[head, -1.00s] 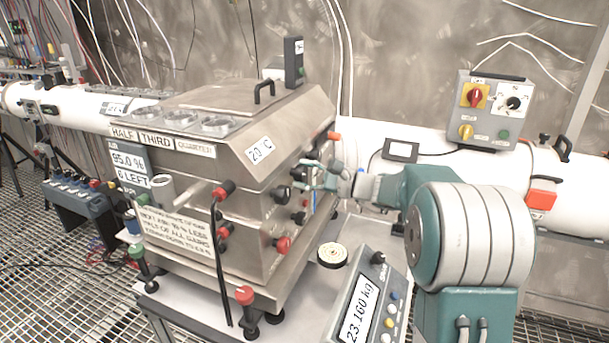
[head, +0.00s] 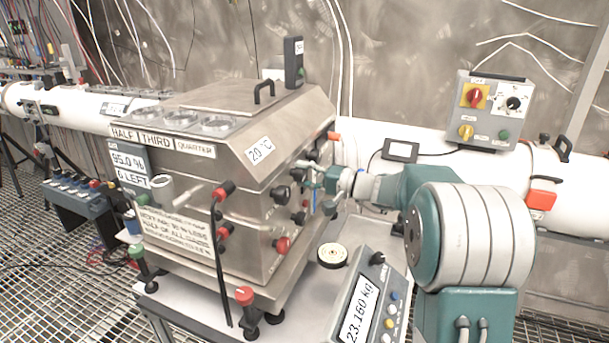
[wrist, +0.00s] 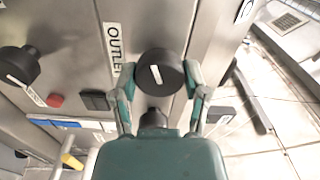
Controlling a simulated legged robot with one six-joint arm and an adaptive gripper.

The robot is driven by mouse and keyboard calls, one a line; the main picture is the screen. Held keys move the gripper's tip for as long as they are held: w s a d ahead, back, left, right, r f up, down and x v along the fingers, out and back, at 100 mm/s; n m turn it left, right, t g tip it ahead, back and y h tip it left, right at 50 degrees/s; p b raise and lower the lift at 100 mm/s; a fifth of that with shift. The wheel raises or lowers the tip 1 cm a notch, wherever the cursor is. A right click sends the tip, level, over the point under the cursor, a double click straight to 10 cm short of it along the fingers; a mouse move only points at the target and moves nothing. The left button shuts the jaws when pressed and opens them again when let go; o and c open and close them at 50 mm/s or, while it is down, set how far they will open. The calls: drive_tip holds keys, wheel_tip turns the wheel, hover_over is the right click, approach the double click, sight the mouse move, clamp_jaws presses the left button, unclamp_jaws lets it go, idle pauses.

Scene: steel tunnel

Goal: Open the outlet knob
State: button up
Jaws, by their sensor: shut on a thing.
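The outlet knob (wrist: 157,72) is a round black knob with a white mark on its face, beside the white "OUTLET" label (wrist: 114,45) on the steel side panel. In the wrist view the mark runs nearly upright, tilted slightly. My gripper (wrist: 160,76) has one teal-and-grey finger on each side of the knob and is shut on it. In the head view my gripper (head: 318,177) is at the right side of the steel box (head: 200,200). There its fingers hide most of the knob.
Another black knob (wrist: 18,66) is to the left in the wrist view, with a red button (wrist: 55,100) near it. A scale (head: 366,298) reading 23.160 kg stands below my arm. A control box (head: 492,110) is on the white pipe behind.

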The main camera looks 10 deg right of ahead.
drive_tip(key=n, duration=0.5)
drive_tip(key=shift+f+n, duration=0.4)
drive_tip(key=shift+n, duration=2)
drive_tip(key=o, duration=1.1)
drive_tip(key=shift+a, duration=0.1)
drive_tip(key=shift+o, duration=0.2)
drive_tip(key=shift+r, duration=0.2)
drive_tip(key=v, duration=1.2)
